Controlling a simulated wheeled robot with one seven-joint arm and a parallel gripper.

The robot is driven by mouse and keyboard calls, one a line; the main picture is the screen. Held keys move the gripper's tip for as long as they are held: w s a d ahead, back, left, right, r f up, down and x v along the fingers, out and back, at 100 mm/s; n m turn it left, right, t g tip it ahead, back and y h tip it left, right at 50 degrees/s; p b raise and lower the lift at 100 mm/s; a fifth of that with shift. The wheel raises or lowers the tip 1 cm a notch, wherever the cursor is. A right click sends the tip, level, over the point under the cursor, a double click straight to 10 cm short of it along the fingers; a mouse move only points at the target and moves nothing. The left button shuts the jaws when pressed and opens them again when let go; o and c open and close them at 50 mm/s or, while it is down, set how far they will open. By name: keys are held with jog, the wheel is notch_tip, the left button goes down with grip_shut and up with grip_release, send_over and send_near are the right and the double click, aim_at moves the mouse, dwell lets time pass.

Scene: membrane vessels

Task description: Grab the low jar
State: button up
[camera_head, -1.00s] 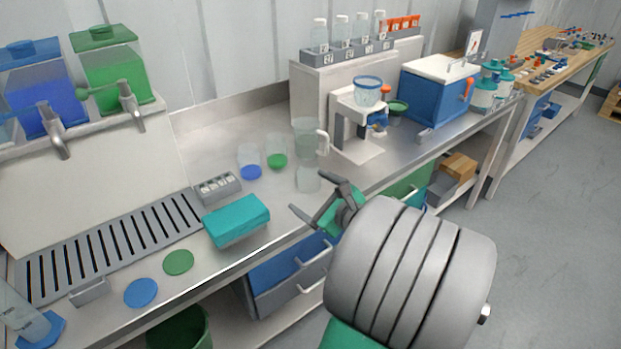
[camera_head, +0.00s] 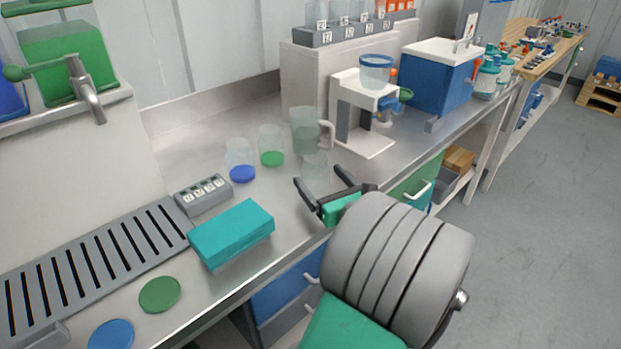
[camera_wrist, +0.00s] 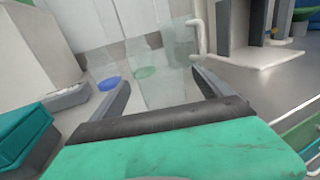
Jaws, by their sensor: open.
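A low clear jar (camera_head: 315,167) with no coloured bottom stands on the steel counter, in front of a taller clear jug with a handle (camera_head: 305,130). My gripper (camera_head: 324,188) is open and empty, just in front of the low jar, with its fingers pointing toward it. In the wrist view the low jar (camera_wrist: 165,92) shows faintly between and beyond the fingertips (camera_wrist: 163,88); its outline blends with the jug. I cannot tell whether the fingers reach around it.
A blue-bottomed jar (camera_head: 241,165) and a green-bottomed jar (camera_head: 271,150) stand to the left. A teal box (camera_head: 232,233) lies near the counter edge. A grey labelled block (camera_head: 203,194) is behind it. A white stand (camera_head: 365,115) is at right.

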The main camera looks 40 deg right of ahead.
jog(key=x, duration=0.6)
jog(key=shift+w+d+r, duration=0.15)
jog(key=shift+w+r, duration=0.1)
jog(key=shift+w, duration=0.05)
jog(key=shift+c, duration=0.2)
jog(key=c, duration=1.4)
